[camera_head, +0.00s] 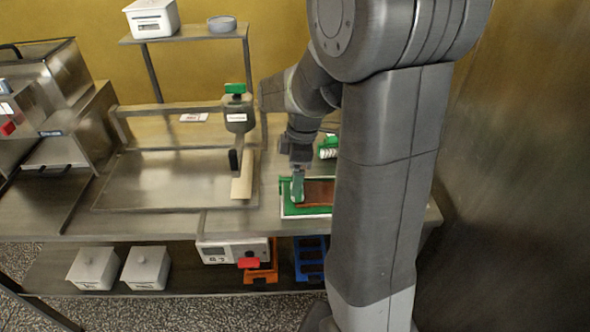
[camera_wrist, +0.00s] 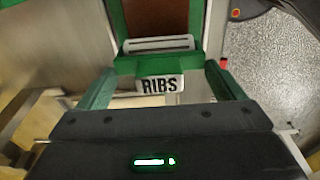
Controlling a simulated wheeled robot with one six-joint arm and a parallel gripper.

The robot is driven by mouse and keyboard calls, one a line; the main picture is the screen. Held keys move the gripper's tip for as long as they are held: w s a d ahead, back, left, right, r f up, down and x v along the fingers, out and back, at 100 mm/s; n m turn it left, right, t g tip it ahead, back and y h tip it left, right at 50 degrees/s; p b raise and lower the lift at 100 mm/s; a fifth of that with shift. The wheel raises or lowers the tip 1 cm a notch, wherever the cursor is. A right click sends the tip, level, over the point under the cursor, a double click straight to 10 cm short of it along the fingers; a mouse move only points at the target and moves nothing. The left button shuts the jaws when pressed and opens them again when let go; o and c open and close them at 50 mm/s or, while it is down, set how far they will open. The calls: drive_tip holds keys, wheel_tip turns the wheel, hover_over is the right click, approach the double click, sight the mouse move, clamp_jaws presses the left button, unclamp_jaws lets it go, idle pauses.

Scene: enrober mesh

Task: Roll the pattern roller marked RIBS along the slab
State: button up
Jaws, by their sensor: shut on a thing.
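The pattern roller marked RIBS (camera_wrist: 160,86) is in the wrist view, its label facing the camera between my fingers. My gripper (camera_wrist: 160,90) is shut on the roller's green handle. In the head view my gripper (camera_head: 297,188) is at the left end of the slab's green-edged tray (camera_head: 308,213). The brown slab (camera_head: 320,191) lies in this tray; my arm hides its right part. In the wrist view the slab (camera_wrist: 157,18) lies just beyond the roller's light ribbed part. I cannot tell whether the roller touches the slab.
A second green-and-white roller (camera_head: 328,148) lies behind the tray, partly hidden by my arm. A grey upright device with a green top (camera_head: 236,118) stands to the left on the steel table (camera_head: 160,180). A back shelf (camera_head: 190,34) holds a white box.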

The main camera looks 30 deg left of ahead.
drive_tip(key=shift+f+b, duration=0.3)
drive_tip(key=shift+f, duration=0.1)
idle(0.3)
drive_tip(key=shift+w+d, duration=0.9)
drive_tip(key=shift+d, duration=0.55)
drive_tip(key=shift+w+d, duration=0.9)
drive_tip(key=shift+d, duration=0.6)
drive_tip(key=shift+w+d, duration=0.9)
drive_tip(key=shift+d, duration=0.55)
idle(2.7)
